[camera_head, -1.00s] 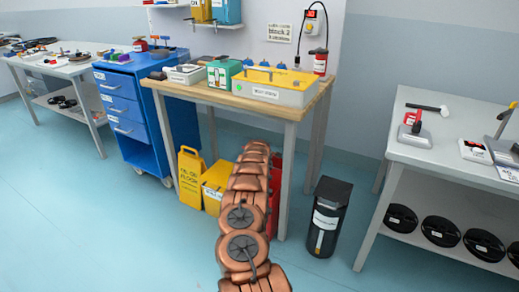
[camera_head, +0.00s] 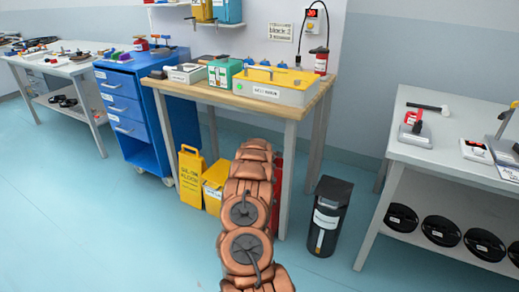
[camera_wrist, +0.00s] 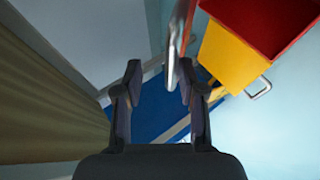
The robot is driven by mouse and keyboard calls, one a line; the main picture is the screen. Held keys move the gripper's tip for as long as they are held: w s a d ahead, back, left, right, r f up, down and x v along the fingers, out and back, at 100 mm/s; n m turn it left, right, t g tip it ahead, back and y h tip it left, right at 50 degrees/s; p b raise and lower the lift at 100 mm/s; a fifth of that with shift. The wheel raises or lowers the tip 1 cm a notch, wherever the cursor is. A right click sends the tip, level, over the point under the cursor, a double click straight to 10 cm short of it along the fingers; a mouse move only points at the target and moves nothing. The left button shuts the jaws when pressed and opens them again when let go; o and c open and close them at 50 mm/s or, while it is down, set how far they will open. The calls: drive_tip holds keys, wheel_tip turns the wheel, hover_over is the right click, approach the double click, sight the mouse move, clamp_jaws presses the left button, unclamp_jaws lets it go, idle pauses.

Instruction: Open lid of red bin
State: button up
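The red bin (camera_head: 278,178) stands under the wooden workbench. In the head view my arm covers most of it, and only a narrow red strip shows. My gripper is hidden there behind the arm. In the wrist view my gripper (camera_wrist: 159,82) is open, its two fingers apart. A red surface (camera_wrist: 265,22) fills the top right corner. A grey metal bar with a red edge (camera_wrist: 176,38) reaches down beside the right fingertip, inside the gap or just in front of it. I cannot tell whether it touches. The lid's state is not clear.
The workbench (camera_head: 292,125) has legs close to my arm. A black bin (camera_head: 328,215) stands right. The floor at front left is clear.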

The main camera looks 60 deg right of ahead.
drive_tip(key=v, duration=0.9)
idle(0.9)
drive_tip(key=shift+s+a, duration=0.1)
drive_tip(key=shift+a, duration=0.05)
idle(0.5)
